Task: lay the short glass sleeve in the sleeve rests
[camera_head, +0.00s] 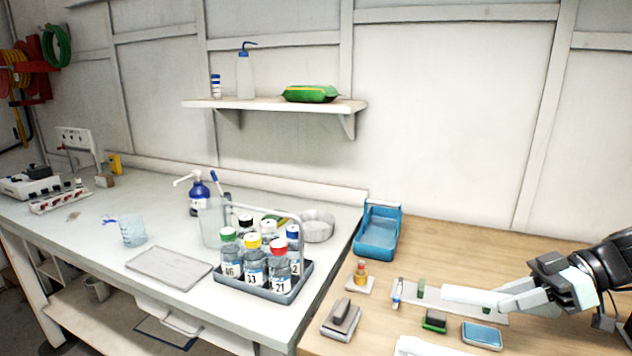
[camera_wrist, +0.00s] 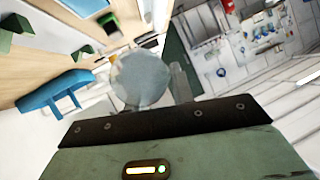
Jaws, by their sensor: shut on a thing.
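My gripper (camera_head: 512,299) reaches in from the right, low over the wooden bench. It is shut on the short glass sleeve (camera_head: 468,295), which shows as a pale, nearly level rod pointing left. In the wrist view the sleeve (camera_wrist: 140,80) appears as a translucent round end ahead of the gripper body. A pale plate (camera_head: 408,291) with green uprights lies below and behind it; these look like the sleeve rests. One green upright (camera_head: 420,288) stands left of the sleeve's tip and another (camera_head: 486,308) shows by the gripper. Whether the sleeve touches either is unclear.
Near the plate are a blue-topped pad (camera_head: 481,335), a green-and-black block (camera_head: 434,321), a grey block on a pad (camera_head: 341,317) and a small amber vial (camera_head: 360,273). A blue tray (camera_head: 377,236) stands behind. A bottle carrier (camera_head: 264,284) occupies the white bench to the left.

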